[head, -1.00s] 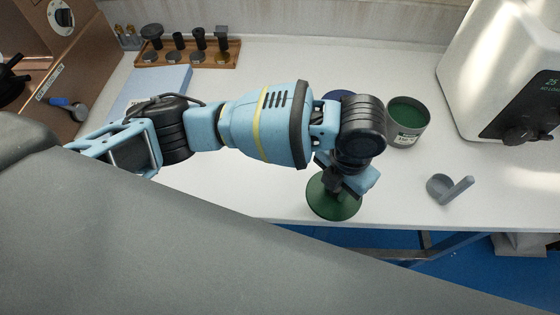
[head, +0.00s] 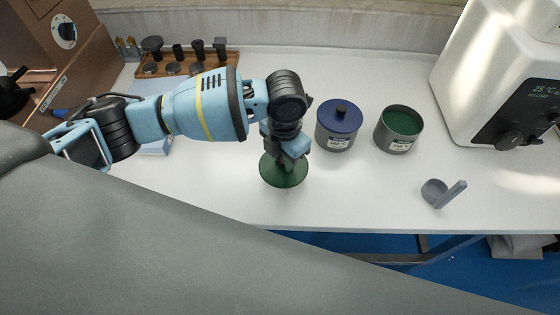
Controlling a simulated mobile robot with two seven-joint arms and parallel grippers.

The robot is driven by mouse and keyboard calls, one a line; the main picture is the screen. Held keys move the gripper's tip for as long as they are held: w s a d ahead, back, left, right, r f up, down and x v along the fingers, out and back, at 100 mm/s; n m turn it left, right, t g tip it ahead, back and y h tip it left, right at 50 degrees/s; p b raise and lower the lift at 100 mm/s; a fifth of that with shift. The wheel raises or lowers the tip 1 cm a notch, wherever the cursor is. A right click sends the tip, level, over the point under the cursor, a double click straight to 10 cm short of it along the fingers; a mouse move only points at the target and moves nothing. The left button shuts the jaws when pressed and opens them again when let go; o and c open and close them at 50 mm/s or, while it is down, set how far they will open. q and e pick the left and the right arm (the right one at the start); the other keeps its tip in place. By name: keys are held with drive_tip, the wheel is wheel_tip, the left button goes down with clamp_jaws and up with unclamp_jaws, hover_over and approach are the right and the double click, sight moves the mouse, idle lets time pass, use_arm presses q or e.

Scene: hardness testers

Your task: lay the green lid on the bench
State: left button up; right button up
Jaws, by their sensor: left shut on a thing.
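The green lid (head: 284,172) is a dark green disc at the middle of the head view, over the white bench (head: 350,200). My left gripper (head: 286,155) reaches in from the left and is shut on the lid from above, hiding its knob and far part. I cannot tell whether the lid touches the bench or hangs just above it. An open grey pot (head: 397,146) with green inside stands to the right. My right gripper does not show.
A pot with a blue lid (head: 339,125) stands just right of my left gripper. A grey scoop (head: 440,193) lies near the front edge. A white machine (head: 500,85) stands at back right. A wooden rack (head: 228,66) holds dark pieces. Bench right of the lid is clear.

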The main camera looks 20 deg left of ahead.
sight(280, 164)
use_arm(q)
drive_tip(key=f, duration=0.2)
drive_tip(key=a+f, duration=0.1)
drive_tip(key=shift+w+f, duration=0.15)
drive_tip(key=shift+w, duration=0.1)
drive_tip(key=shift+f, duration=0.1)
drive_tip(key=shift+f, duration=0.2)
drive_tip(key=o, duration=1)
drive_tip(key=shift+r, duration=0.1)
wheel_tip(280, 164, up, 12)
drive_tip(key=shift+r+p, duration=0.1)
drive_tip(key=shift+p, duration=0.35)
